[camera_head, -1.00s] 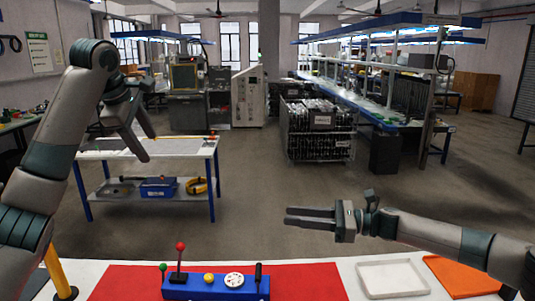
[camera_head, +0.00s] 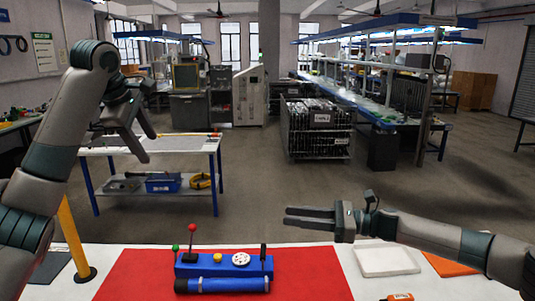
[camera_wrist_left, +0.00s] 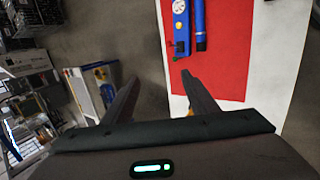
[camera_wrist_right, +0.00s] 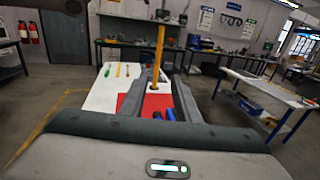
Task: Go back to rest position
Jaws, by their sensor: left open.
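My left gripper (camera_head: 145,147) is raised in the air at the left of the head view, over the gap before the side table. In the left wrist view its fingers (camera_wrist_left: 163,88) are apart with nothing between them. My right gripper (camera_head: 287,217) is held level in the air beyond the work table, pointing left. In the right wrist view its fingers (camera_wrist_right: 157,77) are apart and hold nothing. Neither gripper touches anything.
The white work table (camera_head: 329,251) carries a red mat (camera_head: 125,278), a blue block (camera_head: 214,268) with knobs and levers, a blue tube (camera_head: 230,285), a white tray (camera_head: 386,260) and an orange sheet (camera_head: 447,266). A yellow post (camera_head: 72,238) stands at left.

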